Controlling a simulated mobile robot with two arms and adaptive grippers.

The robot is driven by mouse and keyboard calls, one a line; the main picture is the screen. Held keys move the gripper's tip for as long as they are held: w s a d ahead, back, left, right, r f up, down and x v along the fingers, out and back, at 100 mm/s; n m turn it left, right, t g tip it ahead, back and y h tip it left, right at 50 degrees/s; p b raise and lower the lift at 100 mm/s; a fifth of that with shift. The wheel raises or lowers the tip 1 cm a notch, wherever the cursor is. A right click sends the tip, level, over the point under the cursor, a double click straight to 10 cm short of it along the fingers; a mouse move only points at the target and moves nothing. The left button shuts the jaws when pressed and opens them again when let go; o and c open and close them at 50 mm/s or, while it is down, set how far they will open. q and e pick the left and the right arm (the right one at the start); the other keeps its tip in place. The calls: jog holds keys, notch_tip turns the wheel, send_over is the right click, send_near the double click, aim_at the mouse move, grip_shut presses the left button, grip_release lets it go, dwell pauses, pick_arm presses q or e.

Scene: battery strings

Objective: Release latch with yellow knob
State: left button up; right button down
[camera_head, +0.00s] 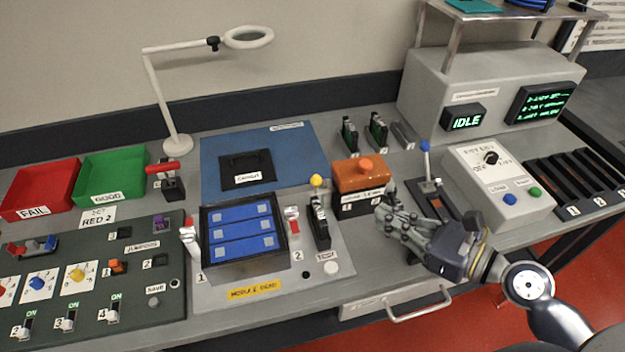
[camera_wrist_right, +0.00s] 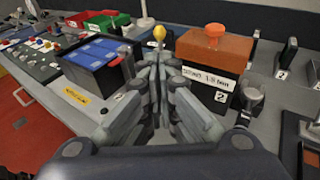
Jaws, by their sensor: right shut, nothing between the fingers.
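The latch with the yellow knob (camera_head: 316,181) stands at the right side of the battery module (camera_head: 287,226), its black lever (camera_head: 320,222) upright. In the right wrist view the yellow knob (camera_wrist_right: 159,33) shows just beyond my fingertips, and the fingers hide the lower part of the latch. My right gripper (camera_head: 385,213) is shut and empty, to the right of the latch and apart from it, in front of the orange-topped box (camera_head: 361,176). Its fingers (camera_wrist_right: 157,62) point towards the knob in the right wrist view. My left gripper is not in view.
A lever with a blue knob (camera_head: 425,146) stands behind my right gripper. A grey control box (camera_head: 497,185) is at the right. A red-handled clamp (camera_head: 163,169) and red and green bins (camera_head: 113,176) are at the left. A round white button (camera_head: 331,268) lies in front of the latch.

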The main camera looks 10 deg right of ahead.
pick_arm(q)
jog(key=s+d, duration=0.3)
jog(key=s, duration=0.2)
pick_arm(e)
jog(key=p, duration=0.2)
send_near(321, 181)
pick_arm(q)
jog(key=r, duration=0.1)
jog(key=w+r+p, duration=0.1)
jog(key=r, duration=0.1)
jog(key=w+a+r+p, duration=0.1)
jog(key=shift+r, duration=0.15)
pick_arm(e)
jog(key=w+a+f, duration=0.3)
jog(key=w, duration=0.2)
jog(key=shift+a+f, duration=0.15)
jog(key=shift+a, duration=0.25)
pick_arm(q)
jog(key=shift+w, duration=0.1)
pick_arm(e)
jog(key=shift+w, duration=0.1)
